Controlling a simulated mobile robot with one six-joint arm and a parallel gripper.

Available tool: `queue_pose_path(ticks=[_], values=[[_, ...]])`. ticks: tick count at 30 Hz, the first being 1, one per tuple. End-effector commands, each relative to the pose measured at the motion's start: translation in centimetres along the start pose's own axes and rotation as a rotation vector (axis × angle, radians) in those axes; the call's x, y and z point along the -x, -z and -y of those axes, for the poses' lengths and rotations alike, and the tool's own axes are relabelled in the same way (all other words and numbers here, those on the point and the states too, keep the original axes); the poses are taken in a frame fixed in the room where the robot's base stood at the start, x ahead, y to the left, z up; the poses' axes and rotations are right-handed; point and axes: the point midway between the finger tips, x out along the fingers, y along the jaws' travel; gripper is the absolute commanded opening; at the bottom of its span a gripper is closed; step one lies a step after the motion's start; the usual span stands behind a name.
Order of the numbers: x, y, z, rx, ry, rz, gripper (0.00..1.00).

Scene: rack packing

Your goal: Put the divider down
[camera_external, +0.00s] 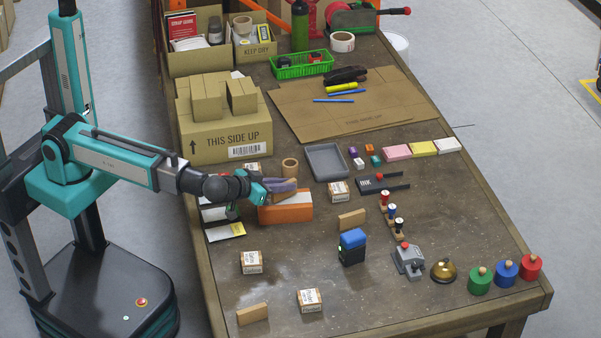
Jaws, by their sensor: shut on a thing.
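My gripper (284,187) reaches in from the left with its grey-purple fingers above an orange box (285,214) with a pale band. It is shut on a small tan piece, which looks like the divider (282,198). The fingers hide most of that piece, and I cannot tell whether it touches the box. Two similar tan pieces stand on the table, one near the middle (352,219) and one at the front left (252,313).
Small labelled boxes (252,262) (310,300) stand on the front table. A blue-black device (351,247) stands in the middle, with a grey tray (327,161) farther back. A large carton (224,139) stands behind my arm. Bare table lies between the front boxes.

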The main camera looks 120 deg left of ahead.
Motion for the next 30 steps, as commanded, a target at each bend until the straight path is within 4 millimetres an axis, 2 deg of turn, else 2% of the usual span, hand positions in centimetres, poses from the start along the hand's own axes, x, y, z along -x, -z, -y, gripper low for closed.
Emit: queue_pose_path(ticks=[19,20,23,30], values=[[-0.34,-0.82,0.00,0.000,-0.001,-0.001,0.00],[-0.33,-0.79,0.00,0.000,0.000,0.000,0.13],[-0.30,-0.72,0.00,0.000,0.000,0.000,0.30],[-0.30,-0.71,0.00,0.000,-0.001,0.000,0.30]])
